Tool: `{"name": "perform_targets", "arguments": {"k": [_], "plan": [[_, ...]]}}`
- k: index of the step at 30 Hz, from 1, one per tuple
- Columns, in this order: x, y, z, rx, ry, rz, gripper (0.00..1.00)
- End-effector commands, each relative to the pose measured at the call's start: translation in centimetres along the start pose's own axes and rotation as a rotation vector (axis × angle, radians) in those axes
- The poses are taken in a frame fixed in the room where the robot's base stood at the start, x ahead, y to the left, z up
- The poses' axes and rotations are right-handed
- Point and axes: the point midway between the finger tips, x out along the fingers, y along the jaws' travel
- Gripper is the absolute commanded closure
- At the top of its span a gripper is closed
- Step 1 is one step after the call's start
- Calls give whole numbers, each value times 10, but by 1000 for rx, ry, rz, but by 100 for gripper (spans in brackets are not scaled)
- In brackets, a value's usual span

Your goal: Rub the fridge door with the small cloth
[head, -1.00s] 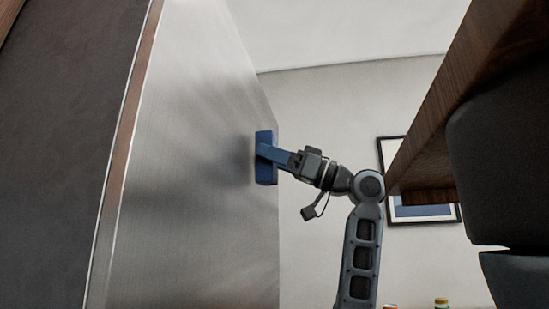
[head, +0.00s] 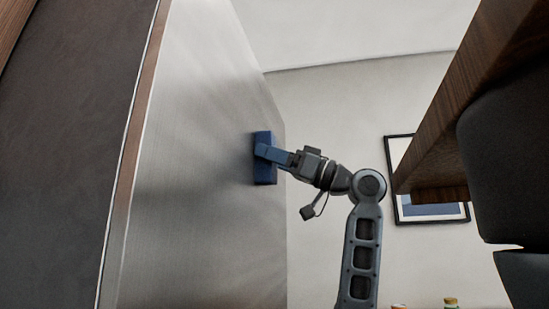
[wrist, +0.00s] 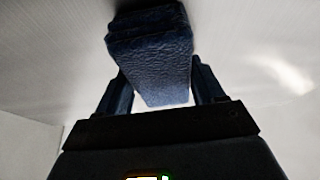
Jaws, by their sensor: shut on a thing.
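The small cloth (head: 264,176) is a dark blue, block-like piece near the right edge of the fridge door in the head view. The fridge door (head: 200,180) is a tall brushed-metal panel. My gripper (head: 266,152) is shut on the cloth and holds it at the door's surface. In the wrist view, the textured blue cloth (wrist: 152,60) sits between the two fingers of my gripper (wrist: 158,88), with the pale metal door beyond it. The cloth appears to touch the door, but the contact face is hidden.
A wooden panel edge (head: 440,120) and dark chair-like shapes (head: 510,150) stand at the right. A framed picture (head: 430,213) hangs on the far wall. Bottle tops (head: 450,302) show at the bottom. A dark panel (head: 85,130) borders the door at left.

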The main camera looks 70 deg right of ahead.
Motion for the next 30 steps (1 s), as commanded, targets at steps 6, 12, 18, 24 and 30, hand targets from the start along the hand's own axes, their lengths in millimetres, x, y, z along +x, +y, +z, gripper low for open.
{"name": "perform_targets", "arguments": {"k": [6,12,18,24,30], "plan": [[-1,11,0,2,-1,1,57],[-2,28,1,2,-1,0,57],[-3,39,2,0,0,0,57],[0,40,4,0,0,-1,57],[1,28,3,-2,-1,-3,57]]}}
